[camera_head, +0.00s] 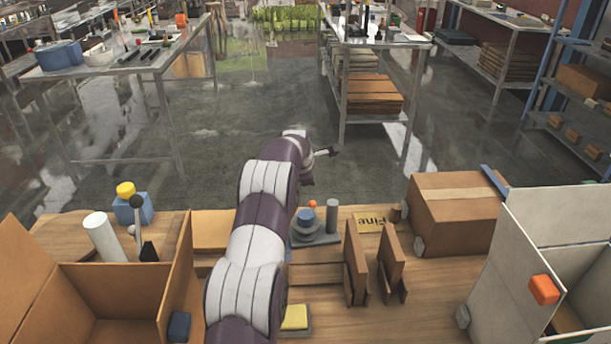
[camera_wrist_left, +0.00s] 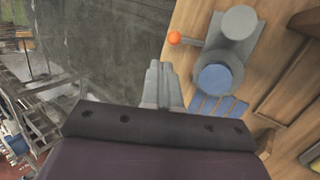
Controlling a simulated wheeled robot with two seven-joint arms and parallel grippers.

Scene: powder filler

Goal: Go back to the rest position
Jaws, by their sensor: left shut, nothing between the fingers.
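My left arm reaches up the middle of the head view, over the wooden table (camera_head: 440,270) and past its far edge. My left gripper (camera_head: 332,151) is at its end, above the grey floor, pointing right. In the left wrist view the fingers of the gripper (camera_wrist_left: 160,72) are together, with nothing between them. The grey powder device (camera_head: 318,234) with a blue round part and an orange knob stands on the table, nearer than the gripper. It also shows in the left wrist view (camera_wrist_left: 222,65), apart from the fingers. My right gripper is not in view.
An open cardboard box (camera_head: 75,295) stands left of my arm, with a white cylinder (camera_head: 104,237) behind it. Brown upright holders (camera_head: 356,262), a closed carton (camera_head: 455,212) and an open white box (camera_head: 560,218) stand to the right. Beyond the table is open floor.

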